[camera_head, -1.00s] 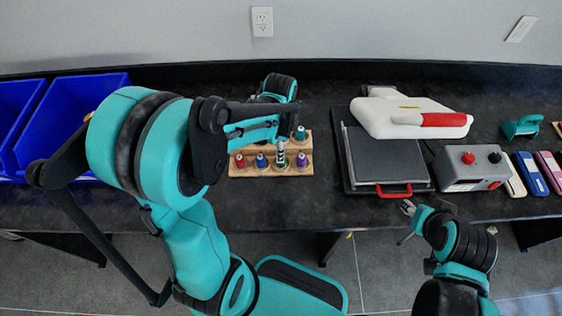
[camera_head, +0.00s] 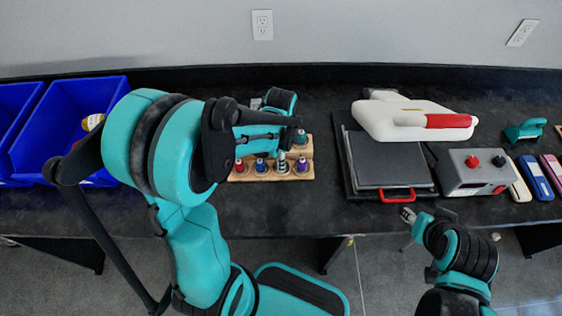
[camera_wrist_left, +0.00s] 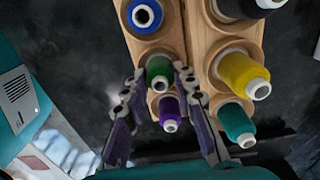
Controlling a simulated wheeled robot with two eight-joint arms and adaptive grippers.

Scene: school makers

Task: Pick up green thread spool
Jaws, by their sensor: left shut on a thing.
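The green thread spool (camera_wrist_left: 159,72) stands between the two fingers of my left gripper (camera_wrist_left: 160,80) in the left wrist view. The gripper is shut on it, with one finger on each side. The spool is at the wooden rack (camera_wrist_left: 200,48), in line with a blue spool (camera_wrist_left: 145,14) and a purple spool (camera_wrist_left: 169,110). I cannot tell whether it is clear of its hole. In the head view my left gripper (camera_head: 282,161) is over the front row, and the green spool is mostly hidden there. My right gripper (camera_head: 408,214) is at the table's front edge; its jaws are too small to judge.
Yellow (camera_wrist_left: 241,74) and teal (camera_wrist_left: 237,122) spools stand in the rack's other row. Blue bins (camera_head: 55,125) are at the left; a heat press (camera_head: 388,163) and a grey control box (camera_head: 470,172) are at the right.

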